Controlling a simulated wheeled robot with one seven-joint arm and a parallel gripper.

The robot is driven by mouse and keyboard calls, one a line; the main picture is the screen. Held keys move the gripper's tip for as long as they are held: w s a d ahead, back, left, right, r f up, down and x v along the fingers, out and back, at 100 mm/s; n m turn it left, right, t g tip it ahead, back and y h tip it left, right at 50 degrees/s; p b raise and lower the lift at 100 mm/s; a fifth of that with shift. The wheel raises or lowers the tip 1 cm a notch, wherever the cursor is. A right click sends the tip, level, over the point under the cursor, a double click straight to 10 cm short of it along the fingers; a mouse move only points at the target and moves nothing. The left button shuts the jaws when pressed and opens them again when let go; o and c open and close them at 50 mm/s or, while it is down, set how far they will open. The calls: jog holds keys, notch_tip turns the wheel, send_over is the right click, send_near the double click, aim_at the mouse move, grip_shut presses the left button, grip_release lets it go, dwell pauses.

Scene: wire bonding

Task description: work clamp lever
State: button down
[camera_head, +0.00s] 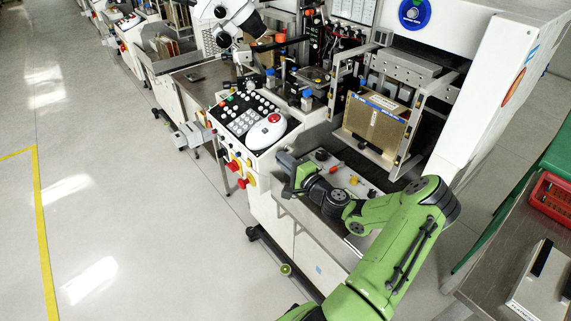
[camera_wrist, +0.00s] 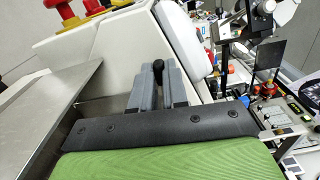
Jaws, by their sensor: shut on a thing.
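In the wrist view my gripper (camera_wrist: 159,90) has its two grey fingers close together around the clamp lever. The lever's round black knob (camera_wrist: 158,65) shows between and just above the fingertips. The rest of the lever is hidden by the fingers and the dark gripper body. In the head view my green arm reaches to the front of the wire bonding machine, beside its control panel (camera_head: 234,126). The lever cannot be made out there.
A steel surface (camera_wrist: 45,105) lies left of my gripper, and the machine's white housing (camera_wrist: 125,45) stands close ahead. Red and yellow knobs (camera_head: 247,178) stick out from the panel front. A cardboard-coloured box (camera_head: 374,124) sits in the machine. The floor at left is clear.

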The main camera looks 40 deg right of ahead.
jog(key=shift+f+n+b, duration=0.35)
jog(key=shift+n+b, duration=0.05)
jog(key=shift+n, duration=0.1)
jog(key=shift+f, duration=0.1)
jog(key=c, duration=1.1)
grip_release()
jog(key=shift+c, duration=0.2)
jog(key=shift+s, duration=0.1)
jog(key=s+a+p, duration=0.1)
jog(key=s, duration=1.4)
jog(key=shift+s+a, duration=0.3)
jog(key=shift+a, duration=0.1)
